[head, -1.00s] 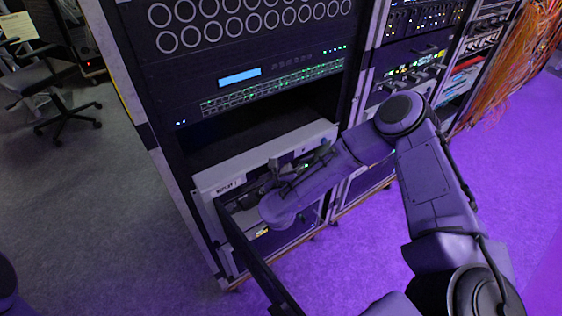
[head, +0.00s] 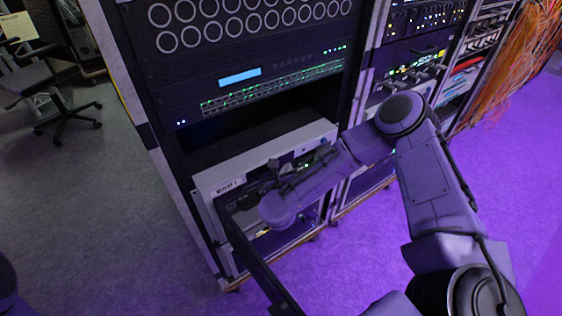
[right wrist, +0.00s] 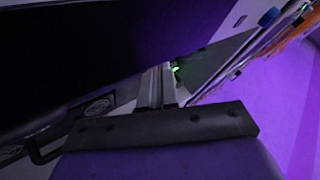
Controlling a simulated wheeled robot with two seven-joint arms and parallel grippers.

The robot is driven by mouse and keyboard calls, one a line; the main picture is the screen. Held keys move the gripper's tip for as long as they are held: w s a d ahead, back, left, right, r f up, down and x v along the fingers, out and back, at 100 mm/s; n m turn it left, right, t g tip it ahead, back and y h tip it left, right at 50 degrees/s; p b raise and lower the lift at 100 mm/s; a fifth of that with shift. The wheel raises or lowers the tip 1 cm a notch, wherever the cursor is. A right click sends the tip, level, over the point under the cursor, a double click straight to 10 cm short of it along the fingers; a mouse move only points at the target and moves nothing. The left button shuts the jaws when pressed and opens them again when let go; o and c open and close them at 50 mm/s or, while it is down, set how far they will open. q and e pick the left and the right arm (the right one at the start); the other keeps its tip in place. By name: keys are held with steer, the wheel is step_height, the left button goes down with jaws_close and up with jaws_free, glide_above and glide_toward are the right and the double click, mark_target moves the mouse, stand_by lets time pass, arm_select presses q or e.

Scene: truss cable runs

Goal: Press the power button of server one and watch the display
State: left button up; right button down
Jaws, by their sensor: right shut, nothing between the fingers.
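Server one (head: 320,131) is the pale-fronted unit low in the left rack, with a label at its left end. A dark bar (head: 252,255) stretches from its left side toward me. My right gripper (head: 322,155) is at the server's front, partly hidden by my own wrist. In the right wrist view its fingers (right wrist: 156,86) are together and empty, and a small green light (right wrist: 176,68) glows just beside their tips. I cannot tell whether they touch the power button, which I cannot make out. A lit blue display (head: 240,76) shows on the unit above; its text is unreadable.
A switch with rows of green lights (head: 275,84) sits above a dark empty bay. More racks stand to the right, with orange cables (head: 522,55) hanging down. An office chair (head: 45,85) is at the far left. The floor in front is clear.

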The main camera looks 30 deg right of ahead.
steer(key=shift+w, duration=0.1)
stand_by(0.3)
steer(key=shift+w+b, duration=0.3)
steer(key=shift+w, duration=0.45)
stand_by(0.7)
steer(key=shift+s+r, duration=0.1)
steer(key=shift+s, duration=0.75)
steer(key=shift+s, duration=0.1)
steer(key=s+p, duration=0.1)
steer(key=s, duration=0.3)
steer(key=shift+s+d+p, duration=0.2)
steer(key=shift+s+p, duration=0.2)
